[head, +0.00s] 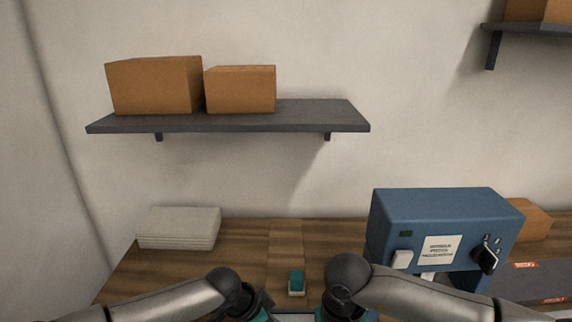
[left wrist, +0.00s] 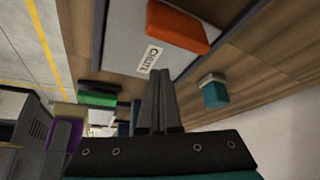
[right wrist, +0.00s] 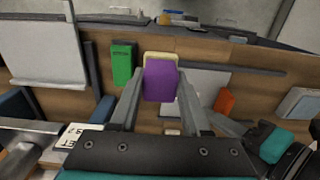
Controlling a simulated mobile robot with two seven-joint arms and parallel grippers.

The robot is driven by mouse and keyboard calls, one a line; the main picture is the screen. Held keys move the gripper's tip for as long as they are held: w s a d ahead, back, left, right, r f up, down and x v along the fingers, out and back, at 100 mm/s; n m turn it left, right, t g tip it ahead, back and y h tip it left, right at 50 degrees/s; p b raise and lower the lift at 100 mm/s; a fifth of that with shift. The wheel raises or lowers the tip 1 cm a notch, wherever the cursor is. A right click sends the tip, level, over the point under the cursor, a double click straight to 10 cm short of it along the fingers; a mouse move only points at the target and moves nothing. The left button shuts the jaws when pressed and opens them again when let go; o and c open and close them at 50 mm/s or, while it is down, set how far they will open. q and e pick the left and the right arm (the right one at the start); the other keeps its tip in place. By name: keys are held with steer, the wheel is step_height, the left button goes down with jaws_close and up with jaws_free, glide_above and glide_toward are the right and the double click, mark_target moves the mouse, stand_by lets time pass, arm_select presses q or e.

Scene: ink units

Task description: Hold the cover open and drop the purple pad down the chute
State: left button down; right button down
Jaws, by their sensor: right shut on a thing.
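The purple pad (right wrist: 160,82) has a pale backing and sits between the fingers of my right gripper (right wrist: 159,92), which is shut on it. It also shows at the lower left of the left wrist view (left wrist: 63,134). The light grey cover (left wrist: 128,28) bears a CHUTE label (left wrist: 150,58) and an orange block (left wrist: 178,26); it looks closed, and no opening shows. My left gripper (left wrist: 158,80) has its fingers together with nothing between them, apart from the orange block. In the head view both hands are at the bottom edge, and the cover is mostly hidden.
A green pad (right wrist: 122,63) and a teal pad (head: 297,282) lie on the wooden bench beside the cover. A blue machine (head: 440,220) stands at right, a pale stack (head: 178,228) at back left. A wall shelf (head: 230,117) with two cartons hangs above.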

arm_select(q)
steer(key=shift+f, duration=2.15)
steer(key=shift+r, duration=0.35)
steer(key=shift+a+f, duration=0.1)
steer(key=shift+a, duration=6.85)
arm_select(e)
steer(key=w+a, duration=0.7)
steer(key=w, duration=0.3)
steer(key=shift+a+f, duration=0.4)
steer(key=shift+f, duration=0.05)
arm_select(q)
steer(key=shift+d, duration=0.1)
arm_select(e)
steer(key=shift+f, duration=0.15)
steer(key=shift+s+d+f, duration=0.1)
steer(key=shift+s+f, duration=0.1)
steer(key=shift+f, duration=0.5)
steer(key=shift+s+d+f, duration=0.1)
steer(key=shift+s+f, duration=0.05)
steer(key=shift+f, duration=0.6)
steer(key=shift+s+d+f, duration=0.1)
steer(key=shift+s+f, duration=0.1)
steer(key=shift+f, duration=0.5)
